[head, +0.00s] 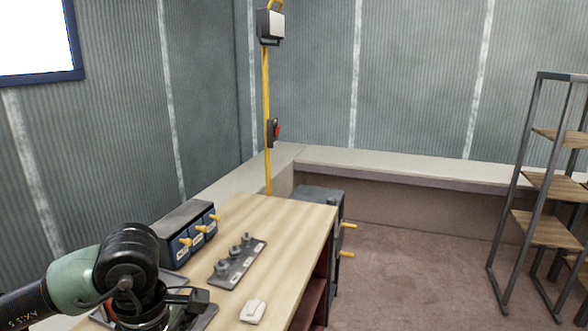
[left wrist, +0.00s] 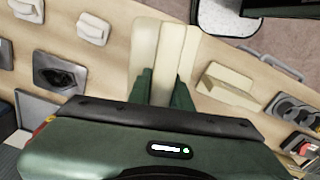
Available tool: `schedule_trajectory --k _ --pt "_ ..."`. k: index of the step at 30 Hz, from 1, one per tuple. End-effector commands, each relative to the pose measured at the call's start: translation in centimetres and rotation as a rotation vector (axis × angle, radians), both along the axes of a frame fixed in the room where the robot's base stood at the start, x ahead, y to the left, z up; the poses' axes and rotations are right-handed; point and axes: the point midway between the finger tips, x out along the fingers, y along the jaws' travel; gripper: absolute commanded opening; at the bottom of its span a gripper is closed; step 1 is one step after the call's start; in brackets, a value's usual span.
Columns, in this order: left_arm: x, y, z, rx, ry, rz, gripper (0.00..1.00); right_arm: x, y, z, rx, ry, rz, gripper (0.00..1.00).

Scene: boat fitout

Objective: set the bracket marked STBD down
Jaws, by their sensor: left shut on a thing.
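My left gripper (left wrist: 160,88) is shut on a cream bracket (left wrist: 145,48) in the left wrist view. The bracket shows two upright faces side by side between and beyond the green fingers. I can read no STBD mark on it. A second cream angled piece (left wrist: 228,86) lies on the wooden bench top to its right, apart from the gripper. In the head view my left arm reaches over the bench's near left corner, and the held bracket cannot be made out there. My right gripper is in neither view.
The wooden bench (head: 290,222) carries a dark box with blue fronts and yellow handles (head: 188,232), a grey plate with several round fittings (head: 238,262) and a small white piece (head: 253,311). A shelf rack (head: 546,187) stands far right.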

Motion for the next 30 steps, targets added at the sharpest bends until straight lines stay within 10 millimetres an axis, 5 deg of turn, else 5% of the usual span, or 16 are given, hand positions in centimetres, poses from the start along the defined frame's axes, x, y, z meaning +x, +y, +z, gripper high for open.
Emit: schedule_trajectory --k 18,30 --pt "-3.2 -1.1 -4.6 0.0 0.019 -1.237 0.0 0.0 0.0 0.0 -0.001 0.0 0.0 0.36" --pt "-3.9 -1.3 -5.3 -0.004 0.02 -1.459 0.0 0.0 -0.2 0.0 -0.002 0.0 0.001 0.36"
